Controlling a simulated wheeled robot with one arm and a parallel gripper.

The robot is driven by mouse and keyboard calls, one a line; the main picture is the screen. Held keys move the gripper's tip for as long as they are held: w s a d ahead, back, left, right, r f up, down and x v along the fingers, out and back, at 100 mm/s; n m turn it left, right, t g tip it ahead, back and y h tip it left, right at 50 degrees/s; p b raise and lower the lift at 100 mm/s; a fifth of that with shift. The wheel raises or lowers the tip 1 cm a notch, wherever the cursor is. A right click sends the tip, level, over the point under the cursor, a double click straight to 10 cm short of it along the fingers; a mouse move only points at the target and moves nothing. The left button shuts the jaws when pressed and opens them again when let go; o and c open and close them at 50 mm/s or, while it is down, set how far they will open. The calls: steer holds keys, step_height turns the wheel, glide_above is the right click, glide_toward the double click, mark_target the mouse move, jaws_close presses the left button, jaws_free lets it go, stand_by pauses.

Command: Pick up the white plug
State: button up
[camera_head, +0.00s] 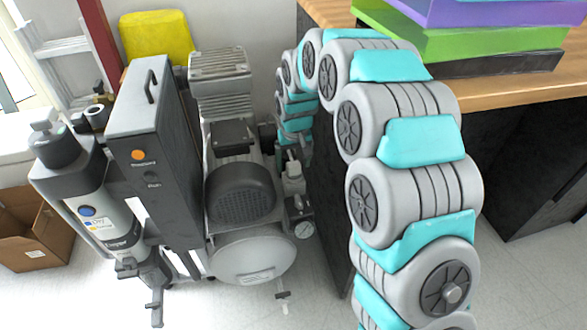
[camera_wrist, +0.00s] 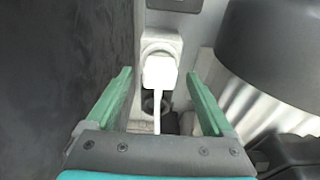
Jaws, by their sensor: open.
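The white plug (camera_wrist: 159,73) shows in the wrist view, against a pale socket (camera_wrist: 160,45), with its white cord running down toward my wrist. I cannot tell whether it is fully seated. My gripper (camera_wrist: 160,82) is open, with one green finger to the left of the plug and one to the right. Neither finger visibly touches the plug. In the head view my arm reaches down between the compressor and the dark cabinet. The plug and my gripper's fingertips are hidden there.
A compressor with a dark motor cover (camera_head: 240,192) and white tank (camera_head: 252,257) stands left of my arm. A tall grey unit (camera_head: 155,150) is farther left. A wooden counter (camera_head: 490,85) with stacked coloured boxes is at right. A dark surface (camera_wrist: 60,60) borders the left finger.

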steer(key=shift+f, duration=0.5)
steer(key=shift+c, duration=0.3)
jaws_close()
